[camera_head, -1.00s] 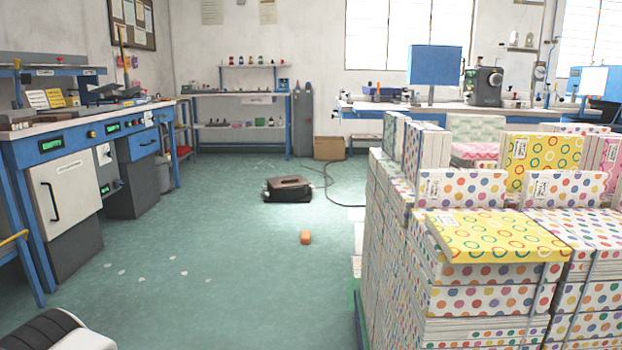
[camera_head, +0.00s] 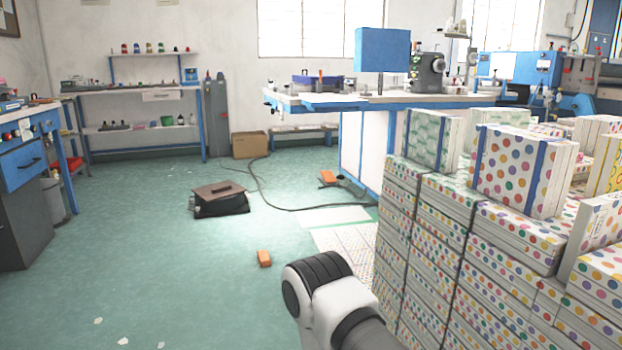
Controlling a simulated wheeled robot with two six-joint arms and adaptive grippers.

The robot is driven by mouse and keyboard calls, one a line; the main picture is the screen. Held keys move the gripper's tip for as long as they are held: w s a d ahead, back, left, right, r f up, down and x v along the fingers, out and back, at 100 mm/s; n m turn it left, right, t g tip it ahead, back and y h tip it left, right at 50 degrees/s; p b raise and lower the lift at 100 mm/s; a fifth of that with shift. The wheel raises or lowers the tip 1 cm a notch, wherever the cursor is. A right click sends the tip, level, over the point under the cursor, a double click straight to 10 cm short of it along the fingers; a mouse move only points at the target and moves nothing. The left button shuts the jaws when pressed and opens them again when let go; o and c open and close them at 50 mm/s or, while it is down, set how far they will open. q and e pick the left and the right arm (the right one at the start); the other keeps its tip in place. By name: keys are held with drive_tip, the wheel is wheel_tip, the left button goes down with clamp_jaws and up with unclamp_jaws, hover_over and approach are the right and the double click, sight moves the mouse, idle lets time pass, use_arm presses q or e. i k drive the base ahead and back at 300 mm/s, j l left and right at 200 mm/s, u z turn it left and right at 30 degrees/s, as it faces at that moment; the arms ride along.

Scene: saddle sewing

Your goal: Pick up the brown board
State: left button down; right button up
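A flat brown board (camera_head: 219,190) with a dark bar on its top lies on a low black case on the green floor, left of the middle of the picture. It looks slightly tilted, and I cannot tell whether it is loose or a lid. A white and dark grey link of my arm shows at the bottom middle, well short of the board. Neither gripper is in view.
An orange block (camera_head: 264,258) lies on the floor in front of the case. A black cable (camera_head: 275,205) runs along the floor to its right. Stacked dotted books (camera_head: 520,240) fill the right side. The floor on the left is mostly clear.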

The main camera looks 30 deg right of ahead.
sight(210, 192)
drive_tip(key=i+l+z, duration=0.1)
drive_tip(key=i, duration=0.7)
drive_tip(key=i+l, duration=0.25)
drive_tip(key=i, duration=0.6)
drive_tip(key=i+l+z, duration=0.15)
drive_tip(key=i, duration=0.65)
drive_tip(key=i+j+u, duration=0.1)
drive_tip(key=i, duration=0.65)
drive_tip(key=i+j+u, duration=0.1)
drive_tip(key=i+j, duration=0.2)
drive_tip(key=i, duration=0.5)
drive_tip(key=i+j, duration=0.1)
drive_tip(key=i, duration=0.65)
drive_tip(key=i+l+z, duration=0.1)
drive_tip(key=i+z, duration=0.75)
drive_tip(key=i+j+z, duration=0.1)
drive_tip(key=i+z, duration=0.3)
drive_tip(key=i+j+z, duration=0.2)
drive_tip(key=z, duration=0.25)
drive_tip(key=i+j+z, duration=0.4)
